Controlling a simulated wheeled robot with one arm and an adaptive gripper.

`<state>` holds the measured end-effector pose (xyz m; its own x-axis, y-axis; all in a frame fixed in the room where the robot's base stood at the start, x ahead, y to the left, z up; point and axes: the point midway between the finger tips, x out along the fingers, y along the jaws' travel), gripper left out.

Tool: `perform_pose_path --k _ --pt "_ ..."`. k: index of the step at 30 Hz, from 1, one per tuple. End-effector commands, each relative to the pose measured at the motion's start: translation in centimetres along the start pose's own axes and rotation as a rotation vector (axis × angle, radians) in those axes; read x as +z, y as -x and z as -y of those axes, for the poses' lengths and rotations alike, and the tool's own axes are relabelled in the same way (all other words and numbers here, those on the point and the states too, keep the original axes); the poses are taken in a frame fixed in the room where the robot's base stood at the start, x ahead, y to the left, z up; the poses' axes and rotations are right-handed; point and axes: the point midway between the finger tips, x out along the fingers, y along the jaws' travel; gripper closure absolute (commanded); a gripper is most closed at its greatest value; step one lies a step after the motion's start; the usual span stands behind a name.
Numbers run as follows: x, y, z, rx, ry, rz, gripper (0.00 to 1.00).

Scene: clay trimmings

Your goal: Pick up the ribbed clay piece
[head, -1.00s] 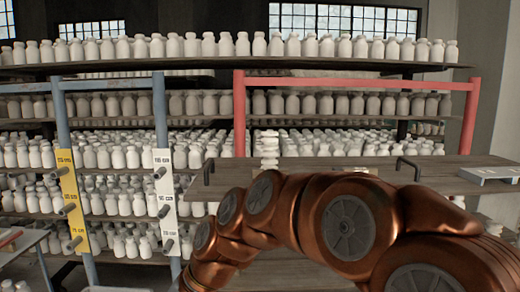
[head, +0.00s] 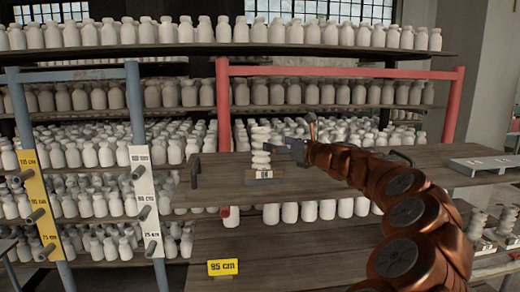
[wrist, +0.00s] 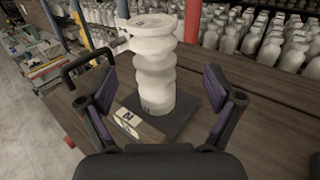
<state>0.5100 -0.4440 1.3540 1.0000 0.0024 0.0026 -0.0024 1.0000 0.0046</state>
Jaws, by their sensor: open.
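The ribbed clay piece (head: 261,147) is a white, wavy-sided upright column on a small dark base (head: 280,177) with a pale label at its front. It stands on the wooden shelf board in the head view. In the wrist view the ribbed clay piece (wrist: 156,68) rises just beyond my gripper (wrist: 158,88), roughly centred between the two spread fingers. My gripper (head: 291,146) also shows in the head view, just right of the piece. It is open and empty.
A black bar handle (wrist: 88,62) stands close left of the piece. The wooden board (head: 217,185) is mostly clear around it. A grey tray (head: 485,165) lies at the right. Racks of white bottles (head: 180,92) fill the background. A yellow 95 cm sign (head: 222,267) is below.

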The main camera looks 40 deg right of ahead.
Motion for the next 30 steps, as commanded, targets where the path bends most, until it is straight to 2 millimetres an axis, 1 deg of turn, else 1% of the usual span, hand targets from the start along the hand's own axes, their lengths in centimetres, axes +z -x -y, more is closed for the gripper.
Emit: perform_pose_path --k 1,3,8,14,18,21,26,30 --pt "0.1 -0.7 -0.1 0.003 0.001 -0.002 0.09" --pt "0.1 -1.4 -0.2 0.003 0.001 -0.002 0.09" --pt "0.2 -2.2 -0.3 0.003 0.002 -0.003 0.09" --pt "1.0 -4.7 -0.8 0.005 0.004 -0.004 0.09" --pt "0.8 -6.3 -0.7 0.005 0.004 -0.003 0.09" --pt "0.6 -6.8 -0.7 0.004 0.004 -0.003 0.09" --pt "0.6 -6.7 -0.7 0.003 0.004 -0.002 0.09" --pt "0.6 -6.7 -0.7 0.003 0.004 -0.002 0.22"
